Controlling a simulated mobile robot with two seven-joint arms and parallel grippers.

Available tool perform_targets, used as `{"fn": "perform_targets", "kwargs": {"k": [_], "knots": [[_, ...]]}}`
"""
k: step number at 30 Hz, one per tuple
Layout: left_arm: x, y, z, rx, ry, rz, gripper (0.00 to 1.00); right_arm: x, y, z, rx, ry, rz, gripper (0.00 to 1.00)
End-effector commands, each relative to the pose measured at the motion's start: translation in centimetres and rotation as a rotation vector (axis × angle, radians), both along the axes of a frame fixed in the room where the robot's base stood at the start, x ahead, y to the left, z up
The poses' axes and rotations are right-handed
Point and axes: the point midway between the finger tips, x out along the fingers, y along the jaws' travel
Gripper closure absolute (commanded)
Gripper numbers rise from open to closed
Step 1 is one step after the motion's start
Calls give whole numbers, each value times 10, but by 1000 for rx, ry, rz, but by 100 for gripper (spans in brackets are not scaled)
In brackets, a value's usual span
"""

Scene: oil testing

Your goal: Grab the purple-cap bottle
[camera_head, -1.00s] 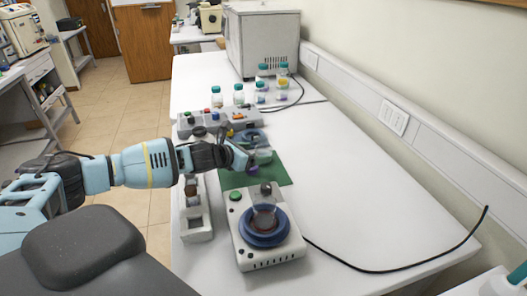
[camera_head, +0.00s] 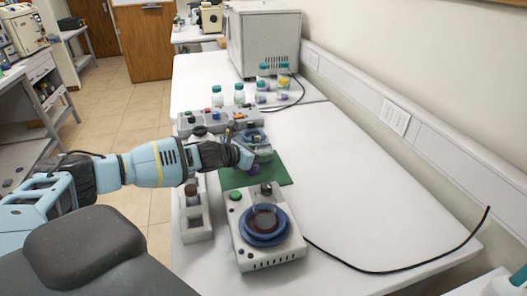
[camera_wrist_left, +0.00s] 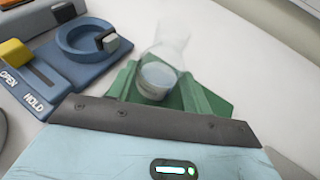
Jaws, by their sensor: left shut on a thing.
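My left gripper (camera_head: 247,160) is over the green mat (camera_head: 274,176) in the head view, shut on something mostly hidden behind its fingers. A clear glass vessel with pale liquid (camera_wrist_left: 157,77) shows at the green mat in the left wrist view, beyond my gripper's body. My right gripper is not in view.
A white stirrer with a blue ring (camera_head: 265,226) stands in front of the mat, and a grey control box (camera_head: 205,122) behind it. A white rack (camera_head: 197,222) stands left of the stirrer. Several teal-capped bottles (camera_head: 239,95) stand further back. The table's right side is clear except for a black cable.

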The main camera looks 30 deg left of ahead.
Motion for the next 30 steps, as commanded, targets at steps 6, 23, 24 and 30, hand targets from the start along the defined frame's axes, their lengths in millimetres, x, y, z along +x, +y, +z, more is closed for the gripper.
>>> {"fn": "perform_targets", "kwargs": {"k": [6,23,24,30], "knots": [[0,0,3,0,-2,0,77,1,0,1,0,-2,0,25],[1,0,60,0,-7,-1,77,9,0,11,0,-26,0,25],[1,0,64,2,-7,0,77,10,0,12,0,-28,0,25],[-9,3,70,1,2,1,77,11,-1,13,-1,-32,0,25]]}}
